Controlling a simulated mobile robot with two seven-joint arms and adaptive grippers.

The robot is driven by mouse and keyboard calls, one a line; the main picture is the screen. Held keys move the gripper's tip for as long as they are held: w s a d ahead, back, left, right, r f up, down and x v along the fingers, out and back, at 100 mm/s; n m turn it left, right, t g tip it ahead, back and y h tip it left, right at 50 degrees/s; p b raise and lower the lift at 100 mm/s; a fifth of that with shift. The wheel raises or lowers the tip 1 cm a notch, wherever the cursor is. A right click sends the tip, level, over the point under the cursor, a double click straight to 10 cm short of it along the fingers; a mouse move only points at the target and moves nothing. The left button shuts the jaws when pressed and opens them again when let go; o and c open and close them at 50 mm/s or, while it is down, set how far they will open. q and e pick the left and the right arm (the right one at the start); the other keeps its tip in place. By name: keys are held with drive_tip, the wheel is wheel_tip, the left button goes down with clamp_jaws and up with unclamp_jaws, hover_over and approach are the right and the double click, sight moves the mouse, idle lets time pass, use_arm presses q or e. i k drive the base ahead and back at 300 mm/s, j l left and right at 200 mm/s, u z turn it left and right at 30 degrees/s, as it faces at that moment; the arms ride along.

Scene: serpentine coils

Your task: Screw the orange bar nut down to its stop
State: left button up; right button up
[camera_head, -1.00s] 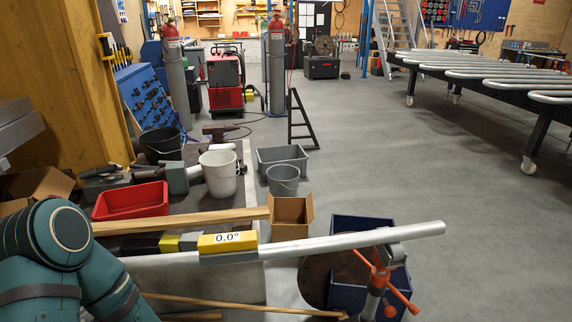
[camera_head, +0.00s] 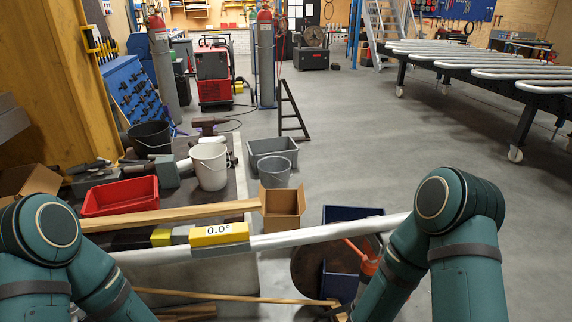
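The orange bar nut (camera_head: 368,264) shows at the lower right, under the right end of a long silver pipe (camera_head: 290,238). Only part of its orange bars shows, because my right arm covers the rest. A yellow angle gauge (camera_head: 217,236) reading 0.0° sits on the pipe, which looks about level on that reading. My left arm stands at the lower left and my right arm at the lower right. Neither gripper is in the picture, so I cannot see whether either touches the nut.
A cardboard box (camera_head: 283,208), a red tray (camera_head: 121,197), a white bucket (camera_head: 209,166) and wooden strips (camera_head: 170,215) lie beyond the pipe. Grey floor (camera_head: 390,150) is open further back.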

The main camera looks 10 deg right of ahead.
sight(368, 268)
drive_tip(key=z, duration=1.15)
